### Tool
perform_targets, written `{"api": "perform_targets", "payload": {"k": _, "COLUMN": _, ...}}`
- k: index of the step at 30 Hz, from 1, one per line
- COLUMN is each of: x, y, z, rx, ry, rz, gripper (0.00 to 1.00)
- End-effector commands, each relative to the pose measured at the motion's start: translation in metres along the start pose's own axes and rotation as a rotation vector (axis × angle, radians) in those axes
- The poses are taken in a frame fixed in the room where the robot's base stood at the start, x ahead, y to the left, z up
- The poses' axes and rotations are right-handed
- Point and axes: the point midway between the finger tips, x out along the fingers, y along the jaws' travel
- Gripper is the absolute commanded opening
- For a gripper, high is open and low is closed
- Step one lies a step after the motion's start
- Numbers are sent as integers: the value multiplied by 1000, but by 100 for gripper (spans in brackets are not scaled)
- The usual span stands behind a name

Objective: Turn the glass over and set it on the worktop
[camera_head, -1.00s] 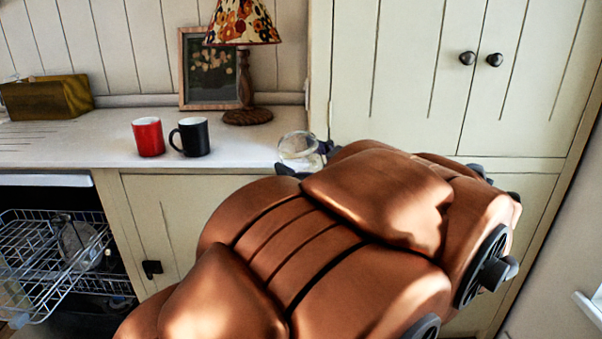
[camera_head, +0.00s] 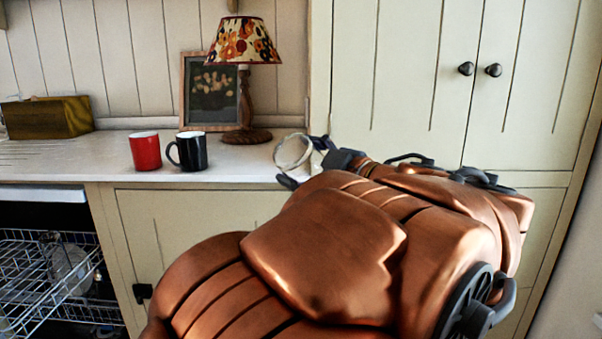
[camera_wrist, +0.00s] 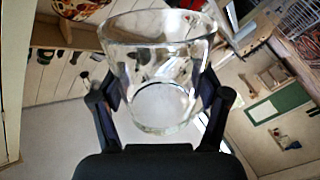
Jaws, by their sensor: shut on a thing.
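The clear glass (camera_head: 293,151) is held by my gripper (camera_head: 304,164) at the right end of the worktop (camera_head: 240,172). In the head view the glass is tilted, with a round end turned partly toward the camera. In the wrist view my gripper (camera_wrist: 160,92) has one finger on each side of the glass (camera_wrist: 160,62). Its wider end is at the top of that picture and a narrower round end lies lower, between the fingers. I cannot tell for sure which end is open. The glass appears off the worktop. My arm hides part of the worktop's front edge.
A red mug (camera_head: 145,152) and a black mug (camera_head: 188,151) stand left of the glass. A lamp (camera_head: 243,85) and a framed picture (camera_head: 210,92) stand behind. An open dishwasher rack (camera_head: 50,275) is below left. A tall cupboard (camera_head: 400,80) bounds the right. Worktop before the lamp is clear.

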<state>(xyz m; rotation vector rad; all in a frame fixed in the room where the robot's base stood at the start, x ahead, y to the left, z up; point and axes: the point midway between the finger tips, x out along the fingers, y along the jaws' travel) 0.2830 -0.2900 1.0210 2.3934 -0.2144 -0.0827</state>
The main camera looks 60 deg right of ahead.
Motion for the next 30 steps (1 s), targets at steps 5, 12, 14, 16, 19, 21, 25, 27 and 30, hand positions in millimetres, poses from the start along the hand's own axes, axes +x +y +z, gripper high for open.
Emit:
{"api": "perform_targets", "payload": {"k": 5, "x": 0, "y": -4, "z": 4, "rx": -133, "ry": 1, "rz": 0, "gripper": 22}}
{"api": "perform_targets", "payload": {"k": 12, "x": 0, "y": -4, "z": 4, "rx": -299, "ry": 0, "rz": 0, "gripper": 22}}
{"api": "perform_targets", "payload": {"k": 14, "x": 0, "y": -4, "z": 4, "rx": -341, "ry": 0, "rz": 1, "gripper": 22}}
{"api": "perform_targets", "payload": {"k": 16, "x": 0, "y": -4, "z": 4, "rx": -384, "ry": 0, "rz": 1, "gripper": 22}}
{"api": "perform_targets", "payload": {"k": 19, "x": 0, "y": -2, "z": 3, "rx": -435, "ry": 0, "rz": 1, "gripper": 22}}
{"api": "perform_targets", "payload": {"k": 21, "x": 0, "y": -1, "z": 1, "rx": -456, "ry": 0, "rz": 1, "gripper": 22}}
{"api": "perform_targets", "payload": {"k": 25, "x": 0, "y": 1, "z": -1, "rx": -465, "ry": 0, "rz": 1, "gripper": 22}}
{"api": "perform_targets", "payload": {"k": 27, "x": 0, "y": 1, "z": -1, "rx": -464, "ry": 0, "rz": 1, "gripper": 22}}
{"api": "perform_targets", "payload": {"k": 30, "x": 0, "y": 0, "z": -1, "rx": -464, "ry": 0, "rz": 1, "gripper": 22}}
